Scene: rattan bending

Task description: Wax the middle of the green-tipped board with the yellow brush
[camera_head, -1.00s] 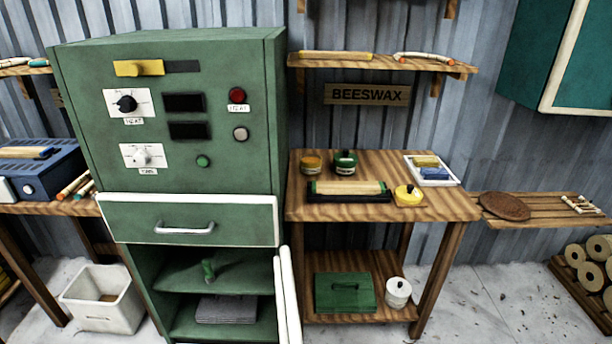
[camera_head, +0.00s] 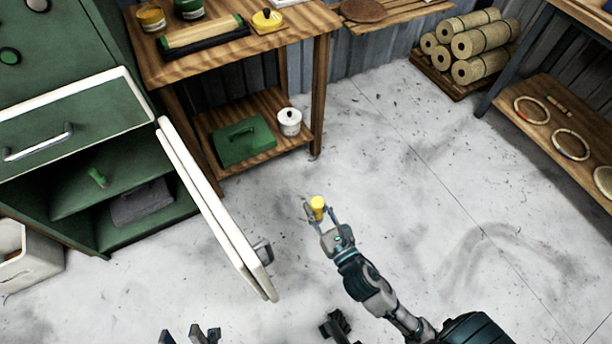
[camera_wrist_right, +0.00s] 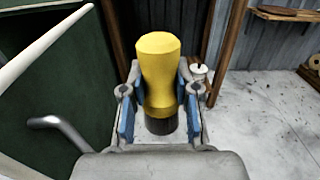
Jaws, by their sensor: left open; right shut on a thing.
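The green-tipped board (camera_head: 203,34) is pale wood and lies by a long black piece on the wooden table, at the upper left of the head view. My right gripper (camera_head: 318,210) is shut on the yellow brush (camera_head: 317,203), over the open floor in front of the table and well apart from the board. In the right wrist view, the right gripper (camera_wrist_right: 160,92) grips the brush (camera_wrist_right: 157,60) from both sides; its dark bristles (camera_wrist_right: 160,125) show between the fingers. My left gripper (camera_head: 187,337) is open and empty at the bottom edge, partly cut off.
A green box (camera_head: 243,142) and white pot (camera_head: 289,122) are on the lower shelf.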

